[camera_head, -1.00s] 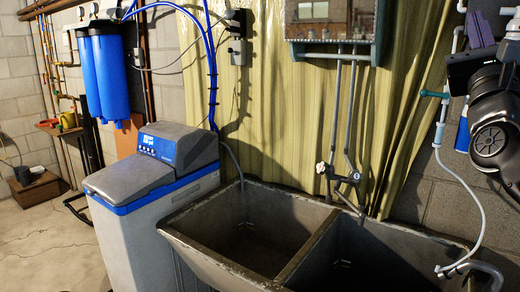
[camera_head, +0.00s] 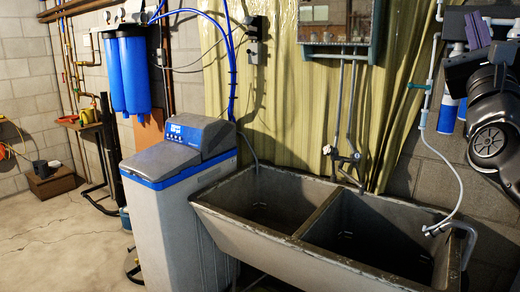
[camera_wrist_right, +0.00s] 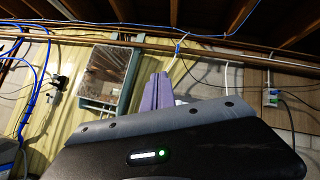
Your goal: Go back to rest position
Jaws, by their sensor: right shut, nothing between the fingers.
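My right gripper (camera_head: 478,30) is at the upper right of the head view, raised in front of the block wall. Its purple fingers are together and empty. In the right wrist view its purple fingers (camera_wrist_right: 156,92) point up side by side, with nothing between them. Part of my dark right arm shows below it at the right edge of the head view. My left gripper is not in either view.
A grey and blue water softener (camera_head: 178,150) stands left of a double concrete sink (camera_head: 310,238). Blue filter housings (camera_head: 128,75) hang on the back wall. A mirror cabinet (camera_head: 340,25) hangs above the sink.

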